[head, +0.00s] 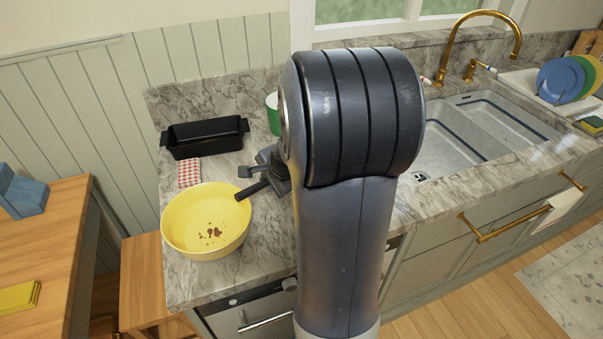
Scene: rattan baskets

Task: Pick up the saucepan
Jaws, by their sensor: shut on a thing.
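The saucepan (205,222) is a wide yellow pan at the left end of the marble counter in the head view. Brown specks lie on its inside bottom. A short dark bar that looks like its handle (251,190) runs from its upper right rim to my gripper (250,179). My gripper is shut on the saucepan at this side, partly hidden behind my arm. The pan looks about level. I cannot tell whether its bottom touches the counter.
A black loaf pan (205,138) and a red-checked cloth (189,172) lie behind the saucepan. A green-and-white container (273,113) is partly hidden by my arm. The sink (470,130) is at right. A wooden table (45,235) stands at left.

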